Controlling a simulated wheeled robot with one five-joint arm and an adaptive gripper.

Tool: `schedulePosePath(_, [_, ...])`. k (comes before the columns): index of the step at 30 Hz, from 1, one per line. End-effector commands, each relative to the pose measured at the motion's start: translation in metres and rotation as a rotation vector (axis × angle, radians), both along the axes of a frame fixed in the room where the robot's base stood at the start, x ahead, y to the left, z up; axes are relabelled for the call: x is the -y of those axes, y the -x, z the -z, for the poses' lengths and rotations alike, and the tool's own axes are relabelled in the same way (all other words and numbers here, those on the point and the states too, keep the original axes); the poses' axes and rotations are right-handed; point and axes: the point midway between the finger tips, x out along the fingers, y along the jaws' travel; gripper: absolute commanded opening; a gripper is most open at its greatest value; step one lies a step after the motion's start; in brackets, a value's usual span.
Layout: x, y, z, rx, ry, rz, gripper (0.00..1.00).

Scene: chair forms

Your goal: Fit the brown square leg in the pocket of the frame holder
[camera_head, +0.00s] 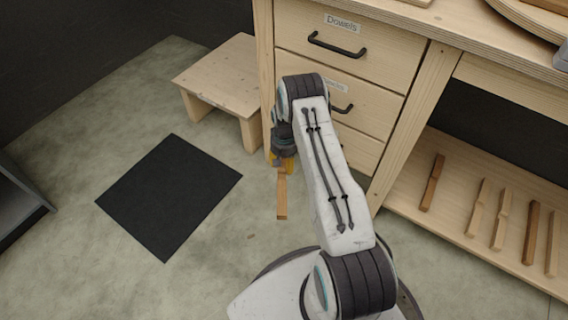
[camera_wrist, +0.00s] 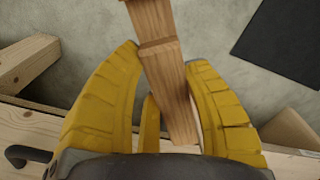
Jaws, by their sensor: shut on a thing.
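My gripper (camera_head: 284,166) is shut on a brown square leg (camera_head: 282,196), which hangs down below it over the floor. In the wrist view the leg (camera_wrist: 166,65) runs from the top edge down between the yellow fingers of my gripper (camera_wrist: 168,85). The leg has a raised step partway along it, and its far end is cut off by the wrist view's edge. I cannot make out the frame holder or its pocket in either view.
A drawer cabinet (camera_head: 345,62) with black handles stands beside the arm. A low wooden stool (camera_head: 222,75) is left of it. A black mat (camera_head: 170,196) lies on open floor. Several wooden legs, one of them dark brown (camera_head: 530,233), lie on the low shelf (camera_head: 455,190) at right.

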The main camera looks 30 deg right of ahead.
Motion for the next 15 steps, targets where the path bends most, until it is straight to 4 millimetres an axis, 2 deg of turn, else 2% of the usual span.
schedulePosePath(1, [0.0,-0.001,-0.022,0.001,0.0,0.0,0.07])
schedulePosePath(15, [0.0,0.0,-0.123,0.001,0.0,0.0,0.07])
